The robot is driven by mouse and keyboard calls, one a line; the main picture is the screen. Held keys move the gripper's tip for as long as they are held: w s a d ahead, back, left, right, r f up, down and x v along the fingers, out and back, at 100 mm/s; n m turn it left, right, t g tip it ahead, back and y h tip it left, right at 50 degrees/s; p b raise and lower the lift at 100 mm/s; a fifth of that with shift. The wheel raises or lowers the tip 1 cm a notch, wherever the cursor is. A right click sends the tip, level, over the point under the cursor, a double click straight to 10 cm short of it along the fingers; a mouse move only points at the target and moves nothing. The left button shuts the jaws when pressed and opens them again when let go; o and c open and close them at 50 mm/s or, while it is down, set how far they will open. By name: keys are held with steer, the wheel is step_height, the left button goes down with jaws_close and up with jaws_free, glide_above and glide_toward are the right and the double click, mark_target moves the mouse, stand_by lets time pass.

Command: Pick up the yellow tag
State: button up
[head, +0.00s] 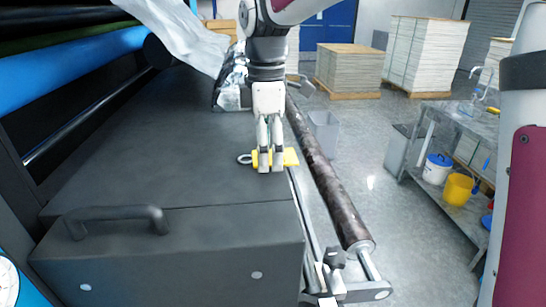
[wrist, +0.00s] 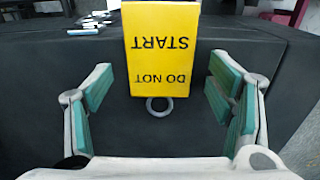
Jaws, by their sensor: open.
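The yellow tag (head: 290,157) lies near the right edge of the dark machine top in the head view. In the wrist view the yellow tag (wrist: 162,45) shows the words "DO NOT START" upside down, with a grey ring (wrist: 159,106) at its near end. My gripper (head: 269,167) points down over the tag in the head view and hides its middle. In the wrist view my gripper (wrist: 164,100) is open, with green-padded fingers on either side of the tag and clear space to both. I cannot tell the height of the fingertips above the surface.
The dark machine top (head: 180,150) is mostly bare, with a black handle (head: 115,214) at the front. Crumpled clear film (head: 185,35) hangs at the back. A long dark roller (head: 325,175) runs along the right side. A bench (head: 465,125) with buckets stands further right.

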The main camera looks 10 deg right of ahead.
steer(key=shift+f, duration=0.1)
stand_by(0.3)
steer(key=c, duration=1)
steer(key=shift+f, duration=0.1)
steer(key=shift+c, duration=0.2)
steer(key=shift+r, duration=0.35)
steer(key=r, duration=0.1)
steer(key=r+b, duration=0.1)
steer(key=r, duration=0.1)
steer(key=shift+s+r, duration=0.25)
steer(key=shift+s, duration=0.1)
steer(key=s, duration=0.5)
steer(key=s+r+b, duration=0.1)
steer(key=s, duration=0.4)
steer(key=s+a+b, duration=0.1)
steer(key=s, duration=0.4)
steer(key=shift+s+r, duration=0.15)
steer(key=shift+r, duration=0.1)
